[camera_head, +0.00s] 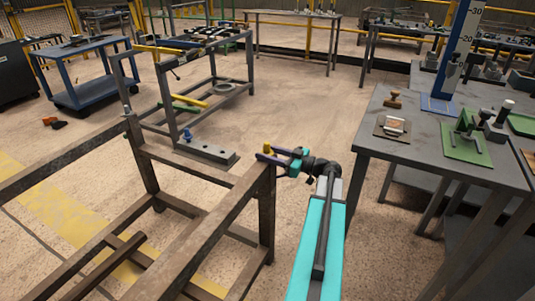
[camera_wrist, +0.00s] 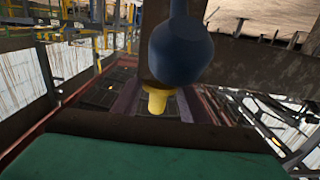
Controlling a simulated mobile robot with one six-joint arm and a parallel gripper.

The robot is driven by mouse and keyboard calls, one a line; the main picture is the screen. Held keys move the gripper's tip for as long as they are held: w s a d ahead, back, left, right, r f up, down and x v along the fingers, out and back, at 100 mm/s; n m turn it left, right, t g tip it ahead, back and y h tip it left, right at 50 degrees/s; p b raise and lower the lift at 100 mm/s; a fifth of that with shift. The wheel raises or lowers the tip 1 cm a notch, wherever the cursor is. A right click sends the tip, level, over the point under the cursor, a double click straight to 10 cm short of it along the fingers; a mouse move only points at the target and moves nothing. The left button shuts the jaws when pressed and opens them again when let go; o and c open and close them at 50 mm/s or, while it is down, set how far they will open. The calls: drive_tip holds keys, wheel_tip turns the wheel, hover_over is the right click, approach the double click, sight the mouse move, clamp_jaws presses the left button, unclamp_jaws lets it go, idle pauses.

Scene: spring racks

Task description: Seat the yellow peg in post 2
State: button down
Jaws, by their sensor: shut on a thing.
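The yellow peg (camera_head: 267,148) is held at the tip of my gripper (camera_head: 268,155), beside the top of the rack's right-hand upright. In the wrist view the yellow peg (camera_wrist: 157,101) shows between the dark fingers, partly hidden by a dark blue rounded shape (camera_wrist: 180,50) that I cannot identify. A grey base plate (camera_head: 208,151) lies on the rack's cross beam, to the left of my gripper and apart from it. A blue peg (camera_head: 187,134) stands at its left end. Dark spots show along the plate, too small to tell which is post 2.
The brown rack frame (camera_head: 205,222) has raised rails close to my gripper. A grey table (camera_head: 400,150) on the right holds a green fixture (camera_head: 466,140) and a wooden stamp (camera_head: 393,99). A blue cart (camera_head: 85,75) stands at the back left.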

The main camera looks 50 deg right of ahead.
drive_tip(key=shift+f+b, duration=0.35)
drive_tip(key=shift+b, duration=0.1)
drive_tip(key=c, duration=1)
unclamp_jaws()
drive_tip(key=shift+f, duration=0.1)
drive_tip(key=shift+s, duration=0.1)
